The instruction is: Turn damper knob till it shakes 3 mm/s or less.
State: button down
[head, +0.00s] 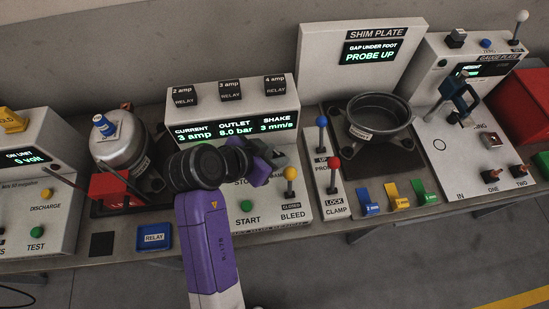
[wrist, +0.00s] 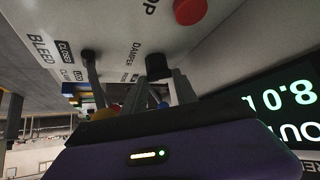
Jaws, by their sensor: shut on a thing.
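The damper knob (wrist: 157,66) is a black knob on the white panel, beside the DAMPER label in the wrist view. My gripper (wrist: 170,85) is shut on it, with its grey fingers at the knob. In the head view my gripper (head: 277,152) reaches the front panel of the compressor console (head: 232,95), and my wrist hides the knob and part of the panel. The console display (head: 236,126) reads CURRENT 3 amp, OUTLET 8.0 bar and SHAKE 3 mm/s.
The yellow-tipped bleed lever (head: 290,174) stands close right of my gripper, its label reading CLOSED. A green START button (head: 246,206) lies below. A red stop button (wrist: 189,11) is near the knob. The red-tipped clamp lever (head: 333,162) stands further right.

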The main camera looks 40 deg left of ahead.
jog(key=m+h+b, duration=0.1)
jog(key=m+b, duration=0.1)
jog(key=shift+w+a+f+h+b, duration=0.1)
jog(key=shift+a+f+h+b, duration=0.1)
jog(key=shift+h+b, duration=0.2)
jog(key=shift+r+m+g, duration=0.15)
jog(key=shift+m+g, duration=0.15)
jog(key=shift+m, duration=0.2)
jog(key=shift+r+h+b, duration=0.1)
jog(key=shift+h+b, duration=0.25)
jog(key=shift+h, duration=0.05)
jog(key=c, duration=1.2)
grip_release()
jog(key=shift+c, duration=0.2)
jog(key=b+v, duration=0.1)
jog(key=v, duration=0.7)
jog(key=shift+c, duration=0.4)
